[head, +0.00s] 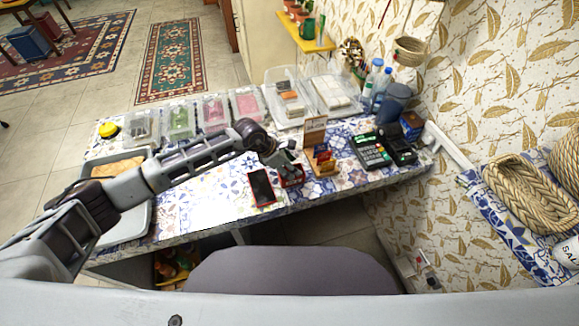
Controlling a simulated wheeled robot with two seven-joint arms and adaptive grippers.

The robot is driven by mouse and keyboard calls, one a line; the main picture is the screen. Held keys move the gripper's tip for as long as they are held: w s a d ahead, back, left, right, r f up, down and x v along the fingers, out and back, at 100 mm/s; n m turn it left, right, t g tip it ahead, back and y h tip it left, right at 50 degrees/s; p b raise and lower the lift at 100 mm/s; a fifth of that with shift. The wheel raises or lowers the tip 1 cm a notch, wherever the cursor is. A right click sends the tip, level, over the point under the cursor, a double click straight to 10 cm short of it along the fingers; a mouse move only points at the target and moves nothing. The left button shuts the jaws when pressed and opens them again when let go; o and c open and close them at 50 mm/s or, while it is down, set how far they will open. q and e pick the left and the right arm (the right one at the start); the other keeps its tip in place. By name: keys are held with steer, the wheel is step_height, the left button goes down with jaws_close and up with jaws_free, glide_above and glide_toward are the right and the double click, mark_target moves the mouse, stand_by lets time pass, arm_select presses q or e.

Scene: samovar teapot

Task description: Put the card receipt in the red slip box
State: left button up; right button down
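My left arm reaches in from the left across the tiled counter. Its gripper (285,164) points down right above a small red box (292,180) near the counter's front edge, which I take as the red slip box. The fingers partly cover the box, and I cannot tell whether they hold anything or touch it. I cannot make out the card receipt. A dark card terminal (400,150) stands at the right end beside a green-trimmed register or keypad (371,152). My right gripper is not in view.
A black, red-edged flat device (262,187) lies left of the box. A wooden card stand (320,160) stands close on its right. Several clear containers (213,111) line the back. A grey tray (130,225) is at left. A chair (290,271) is in front.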

arm_select(q)
steer(key=shift+o, duration=0.2)
steer(key=shift+s+a+f+b, duration=0.15)
steer(key=shift+s+a+f, duration=0.05)
steer(key=shift+f, duration=0.3)
steer(key=shift+s+a+f+b, duration=0.15)
steer(key=shift+s+f, duration=0.05)
steer(key=shift+f, duration=0.3)
steer(key=o, duration=0.3)
steer(key=shift+w+f, duration=0.2)
steer(key=shift+o, duration=0.8)
steer(key=shift+d+f+b, duration=0.15)
steer(key=shift+f+b, duration=0.3)
steer(key=shift+b, duration=0.15)
steer(key=o, duration=1)
steer(key=shift+w+d+r, duration=0.1)
steer(key=shift+c, duration=0.2)
steer(key=shift+r, duration=0.1)
steer(key=shift+d, duration=0.1)
steer(key=shift+r, duration=0.15)
step_height(320, 180, up, 7)
steer(key=p, duration=0.3)
stand_by(0.5)
